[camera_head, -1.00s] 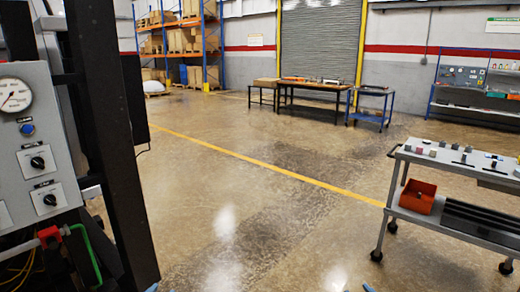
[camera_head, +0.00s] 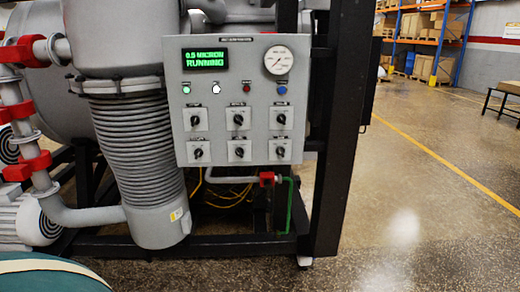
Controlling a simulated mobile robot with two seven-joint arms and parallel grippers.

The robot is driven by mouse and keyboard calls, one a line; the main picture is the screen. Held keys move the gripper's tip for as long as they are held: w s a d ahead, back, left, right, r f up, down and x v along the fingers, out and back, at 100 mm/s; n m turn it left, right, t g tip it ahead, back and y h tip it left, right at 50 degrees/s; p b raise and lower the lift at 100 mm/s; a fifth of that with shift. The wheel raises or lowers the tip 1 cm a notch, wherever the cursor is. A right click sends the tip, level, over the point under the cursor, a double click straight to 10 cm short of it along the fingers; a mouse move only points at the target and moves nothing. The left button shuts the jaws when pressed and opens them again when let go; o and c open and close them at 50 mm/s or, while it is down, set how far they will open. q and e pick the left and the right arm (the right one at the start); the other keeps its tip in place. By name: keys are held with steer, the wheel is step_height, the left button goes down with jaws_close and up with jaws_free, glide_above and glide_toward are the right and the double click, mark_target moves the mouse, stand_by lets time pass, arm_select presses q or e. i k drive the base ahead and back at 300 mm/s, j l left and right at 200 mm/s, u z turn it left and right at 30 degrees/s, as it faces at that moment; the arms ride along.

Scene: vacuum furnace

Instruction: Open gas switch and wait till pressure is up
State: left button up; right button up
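The grey control panel (camera_head: 250,125) of the furnace faces me in the middle of the view. Its green display (camera_head: 205,57) reads "0.5 MICRON RUNNING". A round white pressure gauge (camera_head: 278,60) sits at its upper right; its reading is too small to tell. Black rotary switches on white plates stand in two rows, among them the upper right switch (camera_head: 281,119) and the lower right switch (camera_head: 280,152). Their labels are too small to read, so I cannot tell which is the gas switch. Neither of my grippers is in view.
A black upright post (camera_head: 337,130) stands right of the panel. Red-fitted pipes (camera_head: 28,165) and a ribbed grey cylinder (camera_head: 130,140) are at left. A green hose (camera_head: 289,205) hangs below the panel. A teal rounded thing (camera_head: 50,275) fills the lower left corner.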

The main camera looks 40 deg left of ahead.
mark_target(281, 151)
steer(key=u, duration=1)
